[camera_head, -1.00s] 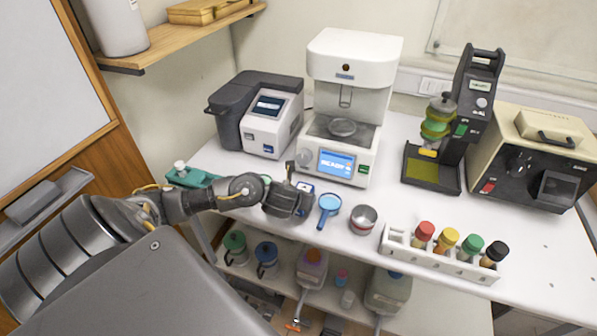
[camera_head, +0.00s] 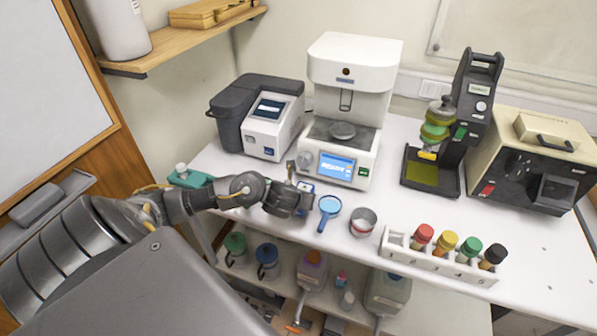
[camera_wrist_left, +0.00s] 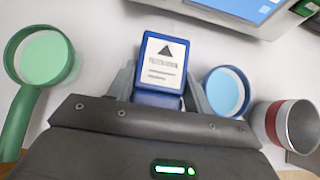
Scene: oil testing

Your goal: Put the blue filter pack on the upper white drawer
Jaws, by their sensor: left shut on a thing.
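The blue filter pack (camera_wrist_left: 158,62) is a small blue box with a white label and a black triangle. In the left wrist view it stands between the fingers of my left gripper (camera_wrist_left: 158,92), which is shut on it. In the head view my left gripper (camera_head: 296,196) is over the white bench, in front of the white analyser, and mostly covers the pack. Below the bench, a pale white shelf level (camera_head: 440,308) carries jugs and bottles. I cannot tell which part is the upper white drawer. My right gripper is not in view.
A blue round-handled dish (camera_head: 329,206) and a metal cup (camera_head: 363,221) stand right of my gripper. A green one (camera_wrist_left: 42,62) is on its left. The white analyser (camera_head: 352,70) stands behind. A rack (camera_head: 440,262) of capped bottles is at the front right edge.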

